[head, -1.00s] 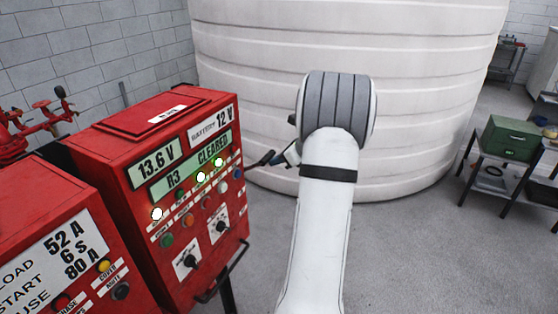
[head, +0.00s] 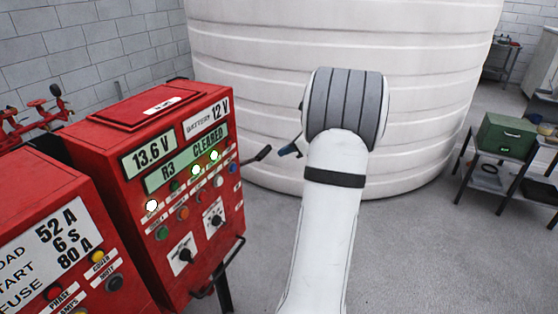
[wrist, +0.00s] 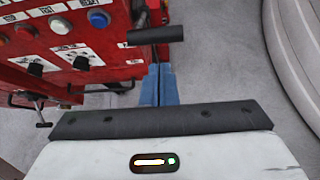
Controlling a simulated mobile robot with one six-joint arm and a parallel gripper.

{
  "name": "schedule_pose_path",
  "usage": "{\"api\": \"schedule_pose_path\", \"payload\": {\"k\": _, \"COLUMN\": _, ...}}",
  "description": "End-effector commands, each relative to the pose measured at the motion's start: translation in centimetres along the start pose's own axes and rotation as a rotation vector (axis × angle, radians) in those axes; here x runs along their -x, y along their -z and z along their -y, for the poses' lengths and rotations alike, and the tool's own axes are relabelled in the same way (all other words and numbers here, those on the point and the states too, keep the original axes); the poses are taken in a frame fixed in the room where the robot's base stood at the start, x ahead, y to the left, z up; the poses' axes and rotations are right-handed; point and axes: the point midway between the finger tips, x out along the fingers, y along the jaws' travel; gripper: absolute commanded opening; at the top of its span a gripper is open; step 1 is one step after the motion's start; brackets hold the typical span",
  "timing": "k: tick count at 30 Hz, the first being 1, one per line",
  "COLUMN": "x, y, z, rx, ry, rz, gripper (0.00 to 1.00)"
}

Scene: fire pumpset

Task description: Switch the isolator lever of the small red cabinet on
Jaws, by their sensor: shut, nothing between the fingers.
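The red cabinet (head: 150,110) with the 13.6 V display stands at the left. A lever with a black handle (head: 258,154) sticks out from its right side, tilted up toward its free end. The handle also shows in the wrist view (wrist: 156,35), lying across just beyond my fingertips. My gripper (head: 289,150) is right of the handle with a small gap, its blue fingers partly hidden by my arm. In the wrist view, the blue fingers (wrist: 158,85) are shut together and empty. Any marking of the lever's position is too small to read.
Another red cabinet (head: 40,225) stands at the front left. A large white tank (head: 340,40) fills the back. A low handle bar (head: 222,268) juts from the cabinet's lower front. A green box (head: 505,135) sits on a table at the right. Grey floor lies open between.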

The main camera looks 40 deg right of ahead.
Motion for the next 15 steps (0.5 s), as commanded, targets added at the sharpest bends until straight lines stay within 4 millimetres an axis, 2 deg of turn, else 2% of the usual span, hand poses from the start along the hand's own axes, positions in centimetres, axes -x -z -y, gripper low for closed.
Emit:
{"api": "schedule_pose_path", "payload": {"k": 6, "x": 2.8, "y": -2.4, "z": -0.1, "rx": 0.001, "ry": 0.0, "rz": -0.002, "gripper": 0.0}}
{"api": "schedule_pose_path", "payload": {"k": 15, "x": 4.0, "y": -3.5, "z": -0.2, "rx": -0.003, "ry": -0.004, "rz": -0.003, "gripper": 0.0}}
